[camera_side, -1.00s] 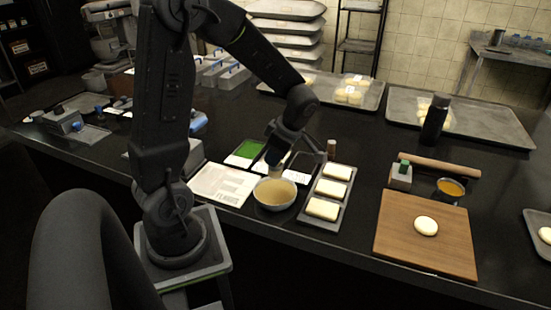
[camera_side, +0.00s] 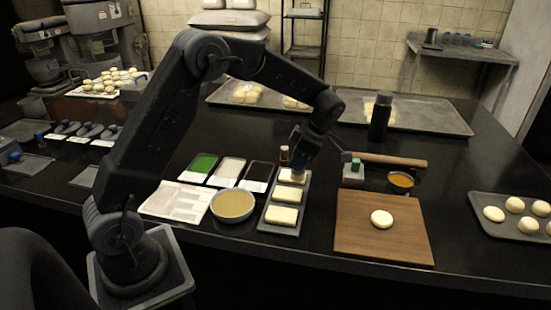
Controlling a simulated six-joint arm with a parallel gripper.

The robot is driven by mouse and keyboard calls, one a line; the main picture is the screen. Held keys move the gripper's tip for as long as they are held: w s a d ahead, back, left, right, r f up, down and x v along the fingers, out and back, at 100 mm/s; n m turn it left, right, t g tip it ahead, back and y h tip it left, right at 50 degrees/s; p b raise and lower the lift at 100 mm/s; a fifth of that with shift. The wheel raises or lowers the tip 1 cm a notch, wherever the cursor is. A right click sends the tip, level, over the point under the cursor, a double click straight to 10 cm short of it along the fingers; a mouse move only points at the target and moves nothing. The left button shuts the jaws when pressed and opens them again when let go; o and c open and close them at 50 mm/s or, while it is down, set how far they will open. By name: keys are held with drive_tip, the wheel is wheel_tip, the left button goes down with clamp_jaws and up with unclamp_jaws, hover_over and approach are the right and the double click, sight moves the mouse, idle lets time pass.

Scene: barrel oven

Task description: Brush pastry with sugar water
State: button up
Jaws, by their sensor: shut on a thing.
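My gripper (camera_side: 304,154) is shut on a brush, of which only a small part shows below the dark fingers. It points down over the far end of a narrow grey tray (camera_side: 267,225). The tray holds three pale rectangular pastries: the far one (camera_side: 287,179), the middle one (camera_side: 286,194) and the near one (camera_side: 282,215). The brush tip is at or just above the far pastry; I cannot tell if they touch. A bowl (camera_side: 232,206) of pale yellowish liquid stands left of the tray.
A wooden board (camera_side: 365,240) with a round dough piece (camera_side: 381,218) lies to the right. Behind it are a small box with a green top (camera_side: 353,171), an orange-filled bowl (camera_side: 401,181) and a rolling pin (camera_side: 392,160). A black bottle (camera_side: 379,118) stands farther back.

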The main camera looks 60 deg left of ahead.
sight(298, 177)
drive_tip(key=shift+w+d+f, duration=0.2)
drive_tip(key=shift+w+f, duration=0.05)
drive_tip(key=shift+f, duration=2.3)
drive_tip(key=shift+f, duration=0.5)
drive_tip(key=shift+s+a, duration=0.15)
drive_tip(key=shift+s+a, duration=0.95)
idle(0.5)
drive_tip(key=shift+s+a, duration=1.15)
drive_tip(key=shift+w+d, duration=1.2)
idle(0.7)
